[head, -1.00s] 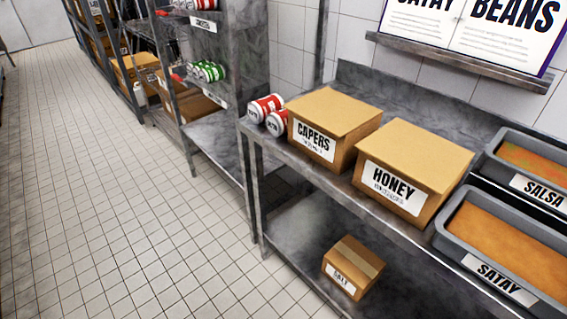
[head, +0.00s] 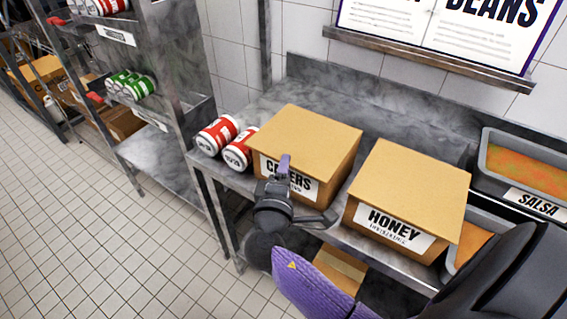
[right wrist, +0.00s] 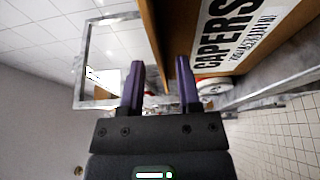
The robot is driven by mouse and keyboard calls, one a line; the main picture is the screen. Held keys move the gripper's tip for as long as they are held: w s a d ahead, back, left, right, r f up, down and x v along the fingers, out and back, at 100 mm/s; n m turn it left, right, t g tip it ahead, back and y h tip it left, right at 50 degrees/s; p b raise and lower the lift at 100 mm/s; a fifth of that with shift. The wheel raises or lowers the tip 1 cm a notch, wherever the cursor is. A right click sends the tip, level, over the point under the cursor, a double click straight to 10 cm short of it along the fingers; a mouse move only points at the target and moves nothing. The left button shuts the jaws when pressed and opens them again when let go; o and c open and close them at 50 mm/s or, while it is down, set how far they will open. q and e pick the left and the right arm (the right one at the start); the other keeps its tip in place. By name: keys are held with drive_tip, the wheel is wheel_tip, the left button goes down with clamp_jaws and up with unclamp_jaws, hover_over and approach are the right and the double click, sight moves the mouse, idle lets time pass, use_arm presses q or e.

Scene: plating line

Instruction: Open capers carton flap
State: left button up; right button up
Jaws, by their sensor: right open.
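The capers carton (head: 308,137) is a brown box with a white label, standing on the steel table's top. Its top lies flat and closed. My right gripper (head: 285,168) is in front of the carton's label, covering part of the word. In the right wrist view the carton's labelled face (right wrist: 226,38) is at the upper right, and the two purple fingers of my right gripper (right wrist: 159,85) are apart with nothing between them. I cannot tell whether a finger touches the carton. My left gripper is not in view.
The honey carton (head: 412,190) stands right of the capers carton, with a narrow gap between. Salsa (head: 535,202) and satay tubs are further right. A smaller carton (head: 340,268) sits on the lower shelf. The table (head: 335,95) is clear behind the cartons.

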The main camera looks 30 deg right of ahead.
drive_tip(key=shift+w+d, duration=0.3)
drive_tip(key=shift+d, duration=0.05)
clamp_jaws()
idle(0.8)
idle(0.4)
